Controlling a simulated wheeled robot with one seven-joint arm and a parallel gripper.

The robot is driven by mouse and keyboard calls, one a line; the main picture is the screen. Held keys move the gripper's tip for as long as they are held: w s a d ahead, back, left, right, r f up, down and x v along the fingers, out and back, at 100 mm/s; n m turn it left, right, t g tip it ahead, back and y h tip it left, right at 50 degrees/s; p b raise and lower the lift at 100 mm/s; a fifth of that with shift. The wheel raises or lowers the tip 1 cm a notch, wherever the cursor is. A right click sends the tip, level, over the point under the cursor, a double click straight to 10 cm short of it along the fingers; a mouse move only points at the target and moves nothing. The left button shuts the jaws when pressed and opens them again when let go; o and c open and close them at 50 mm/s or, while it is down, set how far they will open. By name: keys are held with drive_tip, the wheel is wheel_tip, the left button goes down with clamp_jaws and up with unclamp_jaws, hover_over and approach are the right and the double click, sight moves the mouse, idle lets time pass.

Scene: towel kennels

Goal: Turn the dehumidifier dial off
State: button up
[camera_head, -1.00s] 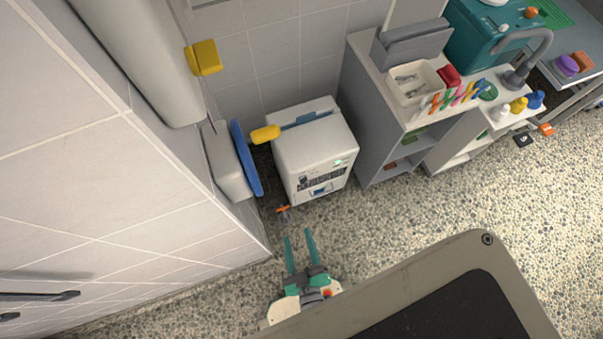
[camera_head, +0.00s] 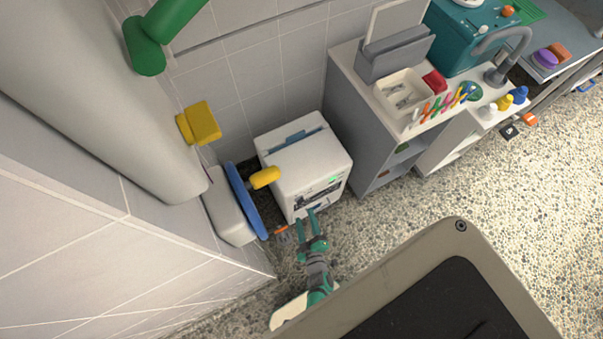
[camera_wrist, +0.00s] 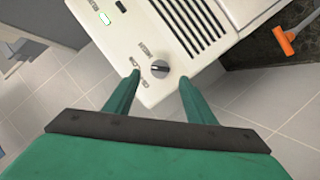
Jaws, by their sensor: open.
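The dehumidifier (camera_head: 303,165) is a white box against the tiled wall in the head view, with a green light on its front. In the wrist view its white front panel (camera_wrist: 125,40) shows a dark vent grille, small indicators and a round grey dial (camera_wrist: 159,70). My gripper (camera_head: 305,216) is at the lower front of the dehumidifier in the head view. In the wrist view its two green fingers (camera_wrist: 160,82) are open, and the dial sits between and slightly beyond the tips. Nothing is held. I cannot tell whether the fingers touch the panel.
A blue disc (camera_head: 245,200) with a yellow handle stands close left of the dehumidifier. An orange-handled tool (camera_head: 281,231) lies on the floor nearby and also shows in the wrist view (camera_wrist: 286,40). A grey shelf unit (camera_head: 345,125) stands to the right. Pebbled floor (camera_head: 400,215) is open further right.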

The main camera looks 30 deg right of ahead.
sight(300, 201)
drive_tip(key=x, duration=0.6)
drive_tip(key=shift+w, duration=0.1)
drive_tip(key=c, duration=1)
